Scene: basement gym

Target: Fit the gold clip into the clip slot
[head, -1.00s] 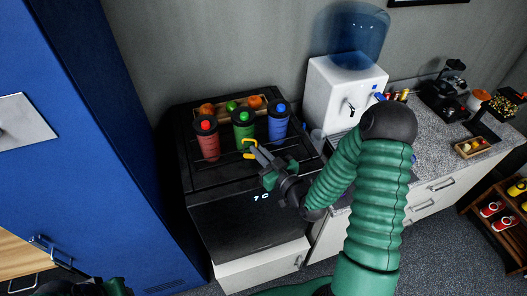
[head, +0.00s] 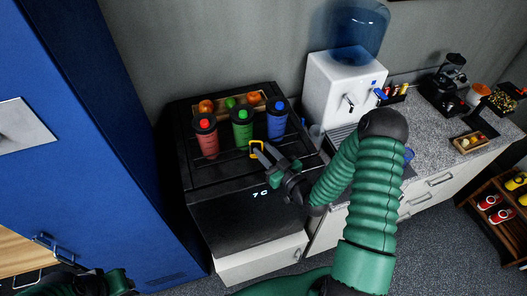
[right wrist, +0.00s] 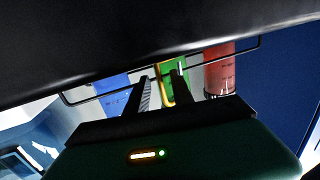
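The gold clip (head: 256,149) is a small yellow loop at the tips of my right gripper (head: 262,154). The gripper is shut on it and holds it in front of the green bottle, near the front wire rail of the black cooler. In the right wrist view the clip (right wrist: 163,88) shows as a yellow curve between the two dark fingers (right wrist: 160,88), with the green bottle behind. I cannot make out the clip slot. My left arm shows only in part at the bottom left; its fingers cannot be made out.
Red (head: 207,144), green (head: 242,134) and blue (head: 277,126) bottles stand on the black cooler (head: 235,218). A wooden tray (head: 220,107) with fruit is behind them. A white water dispenser (head: 340,88) stands to the right, a blue locker (head: 90,150) to the left.

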